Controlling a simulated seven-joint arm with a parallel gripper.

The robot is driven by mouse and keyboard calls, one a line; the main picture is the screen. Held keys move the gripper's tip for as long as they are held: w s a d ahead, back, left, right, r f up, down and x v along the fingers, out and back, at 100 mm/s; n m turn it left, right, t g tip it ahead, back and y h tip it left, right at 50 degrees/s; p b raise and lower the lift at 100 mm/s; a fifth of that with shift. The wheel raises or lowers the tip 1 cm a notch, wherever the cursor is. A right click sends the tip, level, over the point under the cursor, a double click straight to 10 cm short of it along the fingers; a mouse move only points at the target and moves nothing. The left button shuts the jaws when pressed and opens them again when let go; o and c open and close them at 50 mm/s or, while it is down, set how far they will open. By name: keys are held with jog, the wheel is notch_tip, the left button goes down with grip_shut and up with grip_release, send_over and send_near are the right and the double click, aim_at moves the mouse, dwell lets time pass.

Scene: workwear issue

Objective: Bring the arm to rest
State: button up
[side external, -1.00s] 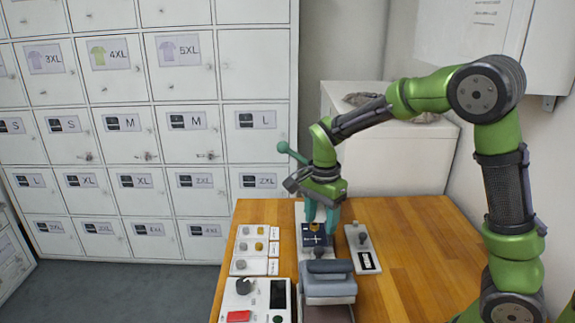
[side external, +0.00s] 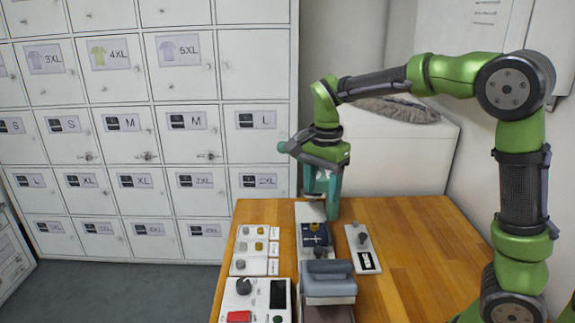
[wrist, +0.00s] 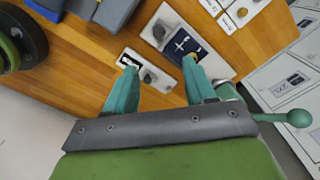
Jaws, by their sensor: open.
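My green arm holds my gripper (side external: 321,198) above the far part of the wooden table (side external: 420,240). In the wrist view the two teal fingers of my gripper (wrist: 160,80) are spread apart with nothing between them.
A plate with a knob and a black-and-white label (side external: 361,249) lies to the right. Several knobs (side external: 247,247) sit on pale plates to the left. A grey-handled press (side external: 327,283) and a control box (side external: 240,298) stand in front. Lockers (side external: 190,130) line the back. The table's right side is clear.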

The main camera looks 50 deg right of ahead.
jog(key=s+a+r+n+t+y, duration=0.1)
jog(key=s+a+n+t, duration=0.2)
jog(key=s+n, duration=0.3)
jog(key=s+a+r+n+t+y, duration=0.1)
jog(key=s+a+r+n+t, duration=0.1)
jog(key=s+n, duration=0.5)
jog(key=shift+s+a+r+t, duration=0.2)
jog(key=shift+s+a+t, duration=0.35)
jog(key=shift+s+t, duration=0.5)
